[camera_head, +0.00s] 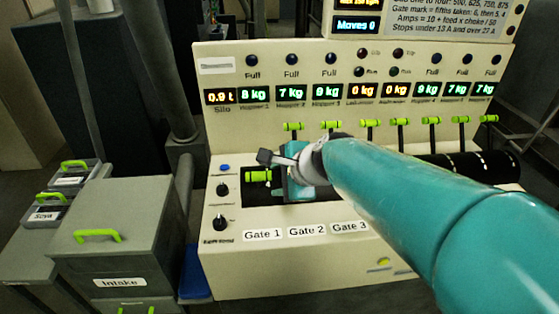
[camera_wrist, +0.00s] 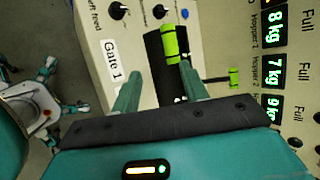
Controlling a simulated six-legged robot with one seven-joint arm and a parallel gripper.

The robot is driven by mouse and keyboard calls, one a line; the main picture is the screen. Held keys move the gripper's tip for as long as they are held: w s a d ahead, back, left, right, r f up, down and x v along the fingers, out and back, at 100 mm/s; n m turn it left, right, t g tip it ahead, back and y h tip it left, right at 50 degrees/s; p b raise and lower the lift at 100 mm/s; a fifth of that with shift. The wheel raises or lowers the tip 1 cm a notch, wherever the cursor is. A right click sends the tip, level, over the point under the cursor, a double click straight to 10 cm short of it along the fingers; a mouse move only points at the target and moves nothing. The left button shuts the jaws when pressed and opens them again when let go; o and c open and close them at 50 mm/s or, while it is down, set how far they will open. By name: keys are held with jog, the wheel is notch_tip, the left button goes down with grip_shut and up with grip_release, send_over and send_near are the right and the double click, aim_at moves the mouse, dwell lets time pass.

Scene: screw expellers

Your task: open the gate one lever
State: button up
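The gate one lever has a bright green handle (camera_head: 258,177) in a dark slot on the cream console, above the "Gate 1" label (camera_head: 263,234). In the wrist view the green handle (camera_wrist: 173,43) lies just beyond my fingertips, nearer the right finger, against the black slot. My gripper (camera_wrist: 158,72) is open, with its two teal fingers apart and nothing seen between them. In the head view my gripper (camera_head: 287,166) is just right of the handle, and my arm hides most of the slot to the right. Whether a finger touches the handle cannot be told.
The console's upright panel (camera_head: 225,130) carries lit readouts and a row of smaller green levers (camera_head: 330,125) behind my gripper. Knobs (camera_head: 221,189) sit left of the slot. A grey Intake box (camera_head: 120,235) stands at left. Black cylinders (camera_head: 470,165) are right of my arm.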

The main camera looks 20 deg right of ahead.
jog(key=v, duration=0.5)
jog(key=shift+r, duration=0.2)
jog(key=shift+s, duration=0.1)
jog(key=s+a+f+n+g+h, duration=0.1)
jog(key=s+f+n+g+h, duration=0.1)
jog(key=s+n, duration=1)
jog(key=shift+f+n+g+h, duration=0.5)
jog(key=shift+f+n, duration=0.65)
jog(key=shift+n, duration=2.15)
jog(key=shift+o, duration=0.3)
jog(key=shift+s, duration=0.1)
